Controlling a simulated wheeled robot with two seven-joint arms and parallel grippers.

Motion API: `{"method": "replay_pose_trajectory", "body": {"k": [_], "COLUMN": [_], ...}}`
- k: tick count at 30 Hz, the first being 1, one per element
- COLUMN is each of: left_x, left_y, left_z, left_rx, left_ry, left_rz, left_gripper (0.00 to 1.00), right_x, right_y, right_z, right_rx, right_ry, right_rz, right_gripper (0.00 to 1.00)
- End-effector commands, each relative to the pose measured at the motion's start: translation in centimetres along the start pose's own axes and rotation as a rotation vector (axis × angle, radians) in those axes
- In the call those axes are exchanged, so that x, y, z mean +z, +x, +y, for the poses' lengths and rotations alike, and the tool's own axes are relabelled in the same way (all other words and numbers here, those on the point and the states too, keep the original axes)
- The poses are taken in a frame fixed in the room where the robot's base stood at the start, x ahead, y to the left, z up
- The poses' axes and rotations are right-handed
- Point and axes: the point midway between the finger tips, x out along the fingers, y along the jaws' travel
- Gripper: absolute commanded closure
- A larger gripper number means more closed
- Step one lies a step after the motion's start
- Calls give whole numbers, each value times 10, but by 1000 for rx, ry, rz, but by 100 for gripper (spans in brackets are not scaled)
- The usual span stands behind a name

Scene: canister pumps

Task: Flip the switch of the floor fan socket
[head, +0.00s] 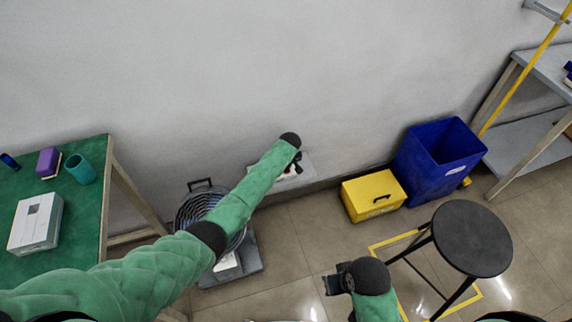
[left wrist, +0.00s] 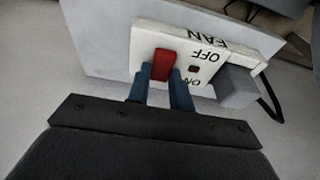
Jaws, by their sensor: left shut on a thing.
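The white fan socket (left wrist: 204,50) fills the upper middle of the left wrist view, with FAN, OFF and ON lettering upside down. Its red switch (left wrist: 164,63) sits between the two blue fingertips of my left gripper (left wrist: 162,77), which is shut on it. A grey plug (left wrist: 236,86) with a black cord is in the socket, right of the switch. In the head view my left arm reaches to the wall and hides most of the socket. The floor fan (head: 188,210) stands partly behind the arm. My right gripper (head: 337,284) is low in the middle; its jaws are unclear.
A yellow box (head: 373,195) and a blue bin (head: 440,155) stand along the wall to the right. A black round stool (head: 472,238) stands in front of them. A green table (head: 85,155) with small items is at the left. Open floor lies in the middle.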

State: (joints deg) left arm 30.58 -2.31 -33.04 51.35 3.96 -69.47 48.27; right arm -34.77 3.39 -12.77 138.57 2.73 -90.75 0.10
Motion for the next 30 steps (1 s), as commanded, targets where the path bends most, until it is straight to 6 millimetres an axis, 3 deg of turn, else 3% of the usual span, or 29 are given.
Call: {"method": "replay_pose_trajectory", "body": {"k": [6,17,18,21,30], "left_x": [-4,-4,-4,-4,-4], "left_y": [1,2,2,2,1], "left_z": [1,0,0,0,0], "left_rx": [1,1,1,1,1], "left_ry": [-2,0,1,1,1], "left_rz": [-125,-148,-148,-147,-147], "left_gripper": [100,100,76,57,56], "right_x": [-1,-2,-2,-1,1], "right_y": [-10,-9,-8,-8,-7], "right_z": [2,1,2,3,5], "right_rx": [4,4,5,8,13], "right_ry": [14,11,10,7,1], "right_rz": [-7,-3,-3,-6,-9], "right_gripper": [100,100,100,100,100]}}
